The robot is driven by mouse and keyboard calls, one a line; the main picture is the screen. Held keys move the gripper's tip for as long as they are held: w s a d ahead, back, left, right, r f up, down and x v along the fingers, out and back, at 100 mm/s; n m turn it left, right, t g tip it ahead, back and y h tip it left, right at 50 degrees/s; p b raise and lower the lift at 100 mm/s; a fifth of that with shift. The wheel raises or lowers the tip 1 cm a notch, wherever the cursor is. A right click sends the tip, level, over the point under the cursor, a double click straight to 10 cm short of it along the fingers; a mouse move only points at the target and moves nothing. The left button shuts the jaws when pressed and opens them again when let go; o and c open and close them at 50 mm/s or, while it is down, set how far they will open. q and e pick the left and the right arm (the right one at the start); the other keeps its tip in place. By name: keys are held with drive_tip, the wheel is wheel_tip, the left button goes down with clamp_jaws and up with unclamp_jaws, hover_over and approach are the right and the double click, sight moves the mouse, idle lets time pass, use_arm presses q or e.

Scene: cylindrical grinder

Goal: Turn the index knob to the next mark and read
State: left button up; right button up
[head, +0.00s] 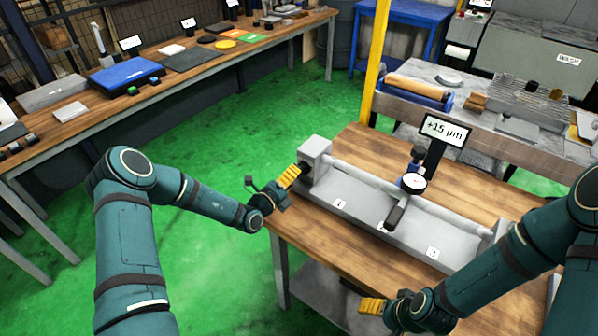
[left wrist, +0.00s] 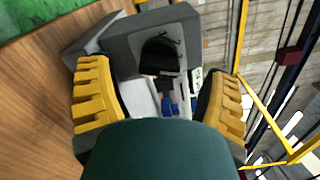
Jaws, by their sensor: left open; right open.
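A grey fixture (head: 350,205) with a long bar lies on the wooden bench. A black round knob (left wrist: 160,55) sits on the grey end face of its block (left wrist: 122,50) in the left wrist view, with small dark marks above it. My left gripper (head: 296,172) is at the block's left end; its yellow fingers (left wrist: 157,85) are open, one either side of the knob's line, apart from it. In the head view the fingers mostly hide the knob. A dial gauge (head: 413,182) stands mid-fixture. A display (head: 446,130) reads +15 µm. My right gripper (head: 370,305) is open at the bench's near edge.
A yellow post (head: 375,60) rises behind the bench (head: 360,145). A long side table (head: 185,85) with a blue case (head: 123,75) runs along the left. Another bench with a roller (head: 415,88) stands at the back right. Green floor (head: 215,140) is clear between.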

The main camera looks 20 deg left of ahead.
use_arm(q)
drive_tip(key=shift+x, duration=1.95)
drive_tip(key=shift+c, duration=0.3)
drive_tip(key=c, duration=1.1)
